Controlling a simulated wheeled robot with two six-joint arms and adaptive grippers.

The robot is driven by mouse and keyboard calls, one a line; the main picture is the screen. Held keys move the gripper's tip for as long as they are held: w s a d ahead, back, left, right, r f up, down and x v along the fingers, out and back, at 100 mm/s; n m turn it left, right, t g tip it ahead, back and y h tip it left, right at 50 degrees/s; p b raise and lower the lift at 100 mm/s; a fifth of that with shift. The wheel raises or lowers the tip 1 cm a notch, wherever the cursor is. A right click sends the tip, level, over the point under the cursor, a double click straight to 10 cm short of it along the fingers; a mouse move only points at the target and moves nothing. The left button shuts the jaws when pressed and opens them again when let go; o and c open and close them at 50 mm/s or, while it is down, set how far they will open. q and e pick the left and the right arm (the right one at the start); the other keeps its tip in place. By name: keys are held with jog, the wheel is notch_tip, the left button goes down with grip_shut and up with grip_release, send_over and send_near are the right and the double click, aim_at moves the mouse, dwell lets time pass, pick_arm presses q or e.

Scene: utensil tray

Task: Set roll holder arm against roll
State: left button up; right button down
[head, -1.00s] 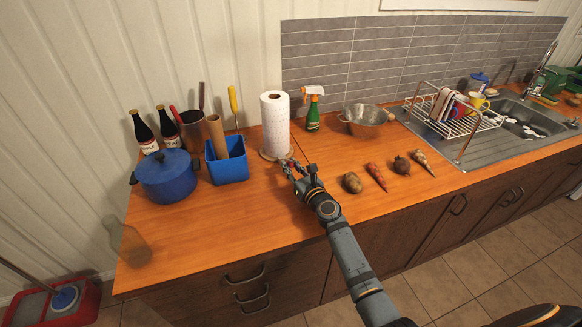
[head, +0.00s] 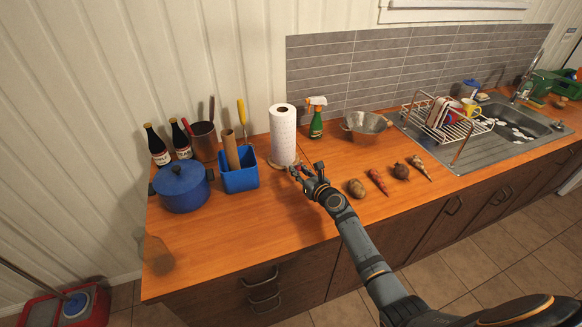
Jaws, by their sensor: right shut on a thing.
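A white paper towel roll (head: 283,133) stands upright on a round wooden base near the back of the counter. My right gripper (head: 299,172) is low at the front right of the roll, by the edge of its base. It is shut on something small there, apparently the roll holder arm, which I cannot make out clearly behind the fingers. Whether that arm touches the roll cannot be told. My left gripper does not show.
A blue utensil box (head: 239,177) and a blue pot (head: 182,187) stand left of the roll. A spray bottle (head: 316,121) and a metal colander (head: 366,123) stand to the right. Several vegetables, including a potato (head: 357,188), lie right of my gripper.

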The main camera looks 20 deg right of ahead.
jog(key=w+r+p, duration=0.1)
jog(key=w+r, duration=0.1)
jog(key=r, duration=0.1)
jog(key=shift+w, duration=0.2)
jog(key=shift+w+r+p, duration=0.3)
jog(key=shift+w+r, duration=0.05)
jog(key=shift+w, duration=0.25)
jog(key=shift+w+r, duration=0.35)
jog(key=shift+w, duration=0.35)
jog(key=shift+w+a+r, duration=0.1)
jog(key=shift+w+r, duration=0.15)
jog(key=shift+w, duration=0.45)
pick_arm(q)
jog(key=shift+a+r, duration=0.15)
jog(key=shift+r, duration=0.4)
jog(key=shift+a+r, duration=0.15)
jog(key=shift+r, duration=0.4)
pick_arm(e)
jog(key=shift+w+r, duration=0.1)
jog(key=shift+w, duration=0.45)
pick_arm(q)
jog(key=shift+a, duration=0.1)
pick_arm(e)
jog(key=shift+s+f, duration=0.1)
jog(key=shift+f, duration=0.2)
